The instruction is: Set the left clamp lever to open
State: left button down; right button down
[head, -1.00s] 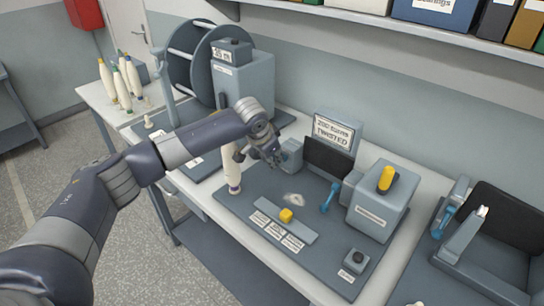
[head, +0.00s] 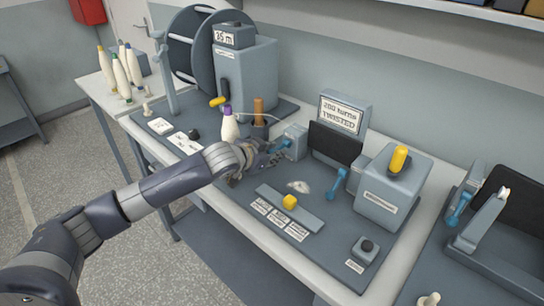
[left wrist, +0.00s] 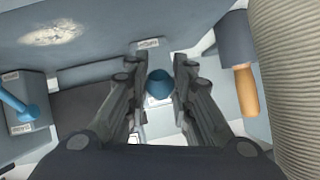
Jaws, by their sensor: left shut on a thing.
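The left clamp lever (head: 281,144) is a blue lever on the left grey clamp block (head: 296,140). My left gripper (head: 272,152) is at this lever. In the left wrist view, the lever's round blue end (left wrist: 159,82) sits between the two dark fingers of my left gripper (left wrist: 158,90), which is shut on it. The fingers hide part of the lever in the head view. The right clamp lever (head: 337,183) is blue and stands free beside the right grey block (head: 383,190); it also shows in the left wrist view (left wrist: 18,105). My right gripper is not in view.
A purple-topped bobbin (head: 229,126) and a brown peg (head: 259,110) stand close behind my left wrist. A dark panel (head: 334,143) and a "TWISTED" sign (head: 341,114) stand beyond the clamp. A yellow slider (head: 290,201) sits on a grey bar in front.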

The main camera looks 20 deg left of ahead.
pick_arm(q)
jog(key=shift+r, duration=0.1)
dwell(0.3)
jog(key=c, duration=1.3)
grip_release()
jog(key=shift+c, duration=0.2)
jog(key=shift+s, duration=0.1)
jog(key=v, duration=1.2)
jog(key=shift+a, duration=0.1)
